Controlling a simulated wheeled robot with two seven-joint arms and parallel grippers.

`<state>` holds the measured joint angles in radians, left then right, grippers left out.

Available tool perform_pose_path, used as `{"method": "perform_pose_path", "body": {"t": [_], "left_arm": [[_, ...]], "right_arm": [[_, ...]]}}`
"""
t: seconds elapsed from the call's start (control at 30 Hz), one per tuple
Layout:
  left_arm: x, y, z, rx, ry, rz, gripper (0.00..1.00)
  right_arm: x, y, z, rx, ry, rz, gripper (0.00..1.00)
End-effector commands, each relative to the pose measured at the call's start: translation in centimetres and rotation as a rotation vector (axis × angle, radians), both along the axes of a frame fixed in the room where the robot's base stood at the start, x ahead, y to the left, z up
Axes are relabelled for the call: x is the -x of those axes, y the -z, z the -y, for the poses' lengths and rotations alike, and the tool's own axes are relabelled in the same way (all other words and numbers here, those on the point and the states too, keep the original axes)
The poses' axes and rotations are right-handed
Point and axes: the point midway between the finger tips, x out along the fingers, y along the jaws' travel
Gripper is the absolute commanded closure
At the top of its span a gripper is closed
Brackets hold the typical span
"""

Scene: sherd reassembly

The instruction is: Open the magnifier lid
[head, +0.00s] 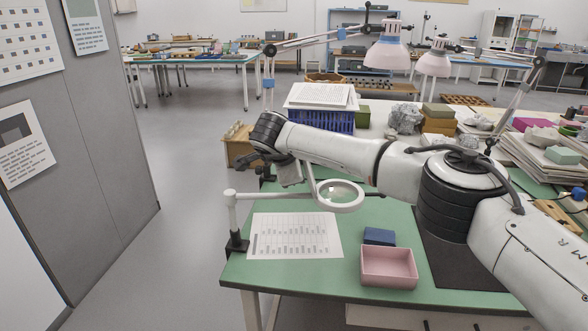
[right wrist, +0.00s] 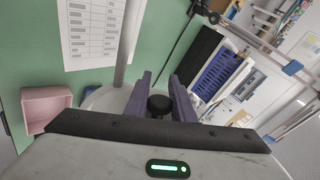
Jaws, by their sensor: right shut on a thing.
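The magnifier's white ring (head: 340,206) stands over the green table, and its clear lens (head: 338,190) shows uncovered. A narrow pale strip (head: 311,180) rises at the ring's left side; it looks like the lid seen nearly edge-on. My right gripper (head: 290,174) is just left of this strip, its fingertips partly hard to make out. In the right wrist view, a dark round knob (right wrist: 160,106) sits between the purple fingers of my right gripper (right wrist: 160,80). A pale round part (right wrist: 103,98) shows beside the left finger. My left gripper is not in view.
The magnifier's post (head: 233,212) is clamped at the table's left edge. A printed sheet (head: 295,236), a pink tray (head: 388,268) and a dark blue block (head: 379,236) lie nearby. A blue crate (head: 321,121) with papers stands behind my right arm.

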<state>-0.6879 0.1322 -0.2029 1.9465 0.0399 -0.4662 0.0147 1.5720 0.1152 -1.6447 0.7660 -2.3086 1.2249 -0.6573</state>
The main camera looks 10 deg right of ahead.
Motion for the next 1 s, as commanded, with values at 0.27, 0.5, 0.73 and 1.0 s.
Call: {"method": "perform_pose_path", "body": {"t": [0.27, 0.5, 0.73, 1.0], "left_arm": [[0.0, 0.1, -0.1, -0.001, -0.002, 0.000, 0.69], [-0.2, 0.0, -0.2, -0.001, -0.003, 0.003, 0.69], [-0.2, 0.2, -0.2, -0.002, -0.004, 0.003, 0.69], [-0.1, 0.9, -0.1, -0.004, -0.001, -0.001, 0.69]], "right_arm": [[0.0, 0.1, -0.1, -0.001, -0.002, -0.001, 0.60], [0.0, 0.1, -0.1, -0.002, -0.001, -0.001, 0.60], [0.9, -1.0, -0.6, -0.001, -0.003, -0.001, 0.60], [4.2, -4.4, -2.4, -0.002, -0.004, 0.002, 0.60]]}}
